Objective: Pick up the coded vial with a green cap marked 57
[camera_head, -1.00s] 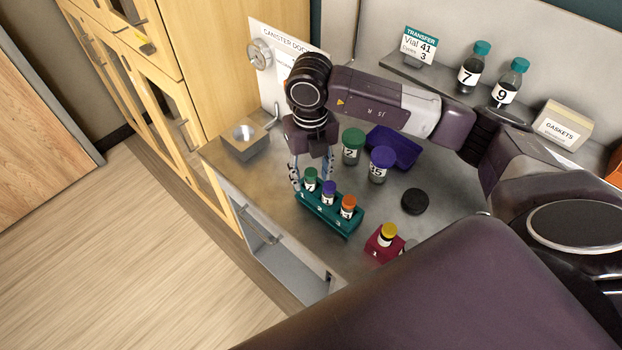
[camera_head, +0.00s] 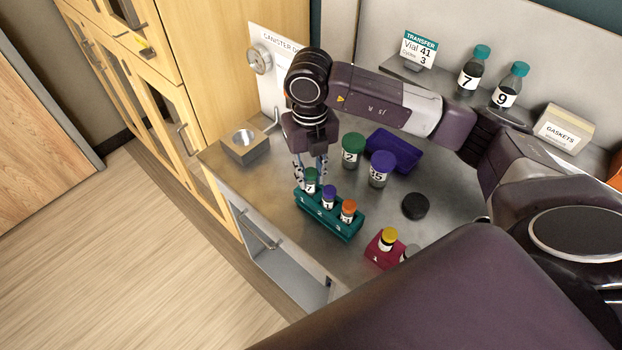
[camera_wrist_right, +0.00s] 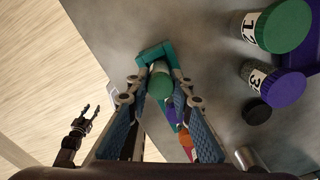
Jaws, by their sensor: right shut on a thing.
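The green-capped vial (camera_head: 311,176) stands in the left slot of the teal rack (camera_head: 340,231). Its label is partly hidden; a 7 shows. My right gripper (camera_head: 311,182) points down with its fingers shut on this vial. In the right wrist view the green vial (camera_wrist_right: 160,86) is between the fingertips, over the rack's end. A purple-capped vial (camera_head: 329,192) and an orange-capped vial (camera_head: 348,207) stand beside it in the rack. My left gripper (camera_wrist_right: 92,109) shows in the right wrist view, open and empty, away from the rack.
Larger green-capped (camera_head: 352,146) and purple-capped (camera_head: 381,166) jars stand behind the rack, near a purple tray (camera_head: 409,158). A black disc (camera_head: 415,205) lies to the right. A red holder (camera_head: 382,258) with a yellow-capped vial is in front. The bench edge is close on the left.

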